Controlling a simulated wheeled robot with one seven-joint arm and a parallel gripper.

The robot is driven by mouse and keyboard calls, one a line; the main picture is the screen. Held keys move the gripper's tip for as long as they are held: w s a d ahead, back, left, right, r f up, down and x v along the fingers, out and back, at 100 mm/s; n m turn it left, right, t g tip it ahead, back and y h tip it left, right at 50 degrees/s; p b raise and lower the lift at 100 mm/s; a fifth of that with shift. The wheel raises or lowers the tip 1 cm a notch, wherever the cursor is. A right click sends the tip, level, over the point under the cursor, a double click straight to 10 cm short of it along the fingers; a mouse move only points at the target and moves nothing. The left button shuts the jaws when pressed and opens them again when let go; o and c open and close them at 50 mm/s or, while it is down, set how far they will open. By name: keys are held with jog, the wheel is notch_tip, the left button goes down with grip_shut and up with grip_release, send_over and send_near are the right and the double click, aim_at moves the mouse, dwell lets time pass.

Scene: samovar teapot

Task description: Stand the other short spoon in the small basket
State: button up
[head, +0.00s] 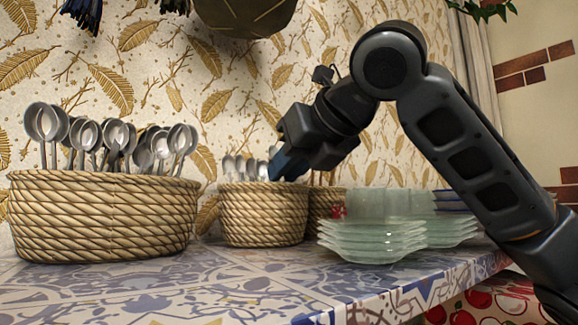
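A small woven basket (263,217) stands in the middle of the tiled counter, with several short spoons (240,168) upright in it, bowls up. My gripper (281,170) reaches in from the right and points down at the right side of this basket's mouth, close to the spoons there. Whether the fingers are open or shut, or hold a spoon, is not clear from this angle.
A larger woven basket (103,222) full of longer spoons (118,134) stands at left. Another basket (325,204) is partly hidden behind. Stacked glass plates (372,241) stand close on the right, with glasses and a red item behind. A dark vessel (243,12) hangs above. The front counter is clear.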

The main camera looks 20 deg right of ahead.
jog(key=o, duration=0.3)
jog(key=shift+o, duration=0.2)
jog(key=v, duration=0.7)
jog(key=shift+s+r+p, duration=0.2)
jog(key=shift+s+p, duration=0.15)
jog(key=shift+p, duration=0.05)
dwell(0.5)
